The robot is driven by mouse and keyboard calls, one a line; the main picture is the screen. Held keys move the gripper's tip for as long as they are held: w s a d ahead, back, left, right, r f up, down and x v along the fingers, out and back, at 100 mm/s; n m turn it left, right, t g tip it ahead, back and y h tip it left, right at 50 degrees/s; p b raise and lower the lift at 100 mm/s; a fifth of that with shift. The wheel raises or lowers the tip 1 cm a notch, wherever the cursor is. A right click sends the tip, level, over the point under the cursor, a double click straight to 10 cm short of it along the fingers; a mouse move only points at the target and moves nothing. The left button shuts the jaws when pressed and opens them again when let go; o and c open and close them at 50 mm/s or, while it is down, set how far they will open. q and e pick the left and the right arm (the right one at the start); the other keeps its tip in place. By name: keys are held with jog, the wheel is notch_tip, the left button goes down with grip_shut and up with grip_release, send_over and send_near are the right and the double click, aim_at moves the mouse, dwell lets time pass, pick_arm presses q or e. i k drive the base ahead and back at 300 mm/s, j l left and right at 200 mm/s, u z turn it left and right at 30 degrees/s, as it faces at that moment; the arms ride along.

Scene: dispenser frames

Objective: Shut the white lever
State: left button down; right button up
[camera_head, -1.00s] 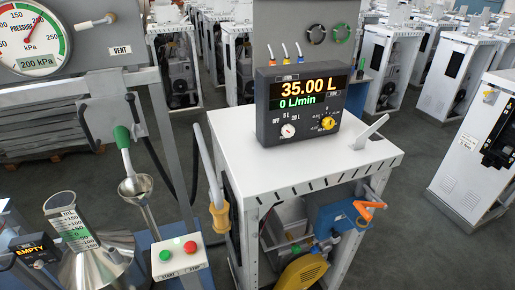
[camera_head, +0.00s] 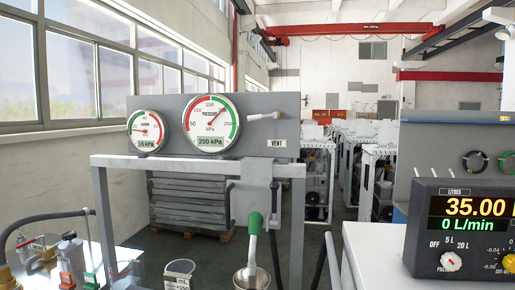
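A short white lever (camera_head: 263,116) sticks out from the grey gauge panel (camera_head: 170,107), just above the VENT label (camera_head: 279,143). It lies nearly level, with its tip to the right. A second white lever, seen earlier on the dispenser's white top, is outside the present view. Neither of my grippers is in view, so nothing shows of their state.
Two round gauges, a small one (camera_head: 146,130) and a larger one reading 200 kPa (camera_head: 210,123), sit on the panel. A green-handled nozzle (camera_head: 255,223) hangs above a metal funnel (camera_head: 252,278). The 35.00 L meter (camera_head: 462,225) stands at right on a white cabinet (camera_head: 372,252).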

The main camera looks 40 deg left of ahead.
aim_at(259, 117)
jog(key=u, duration=1.7)
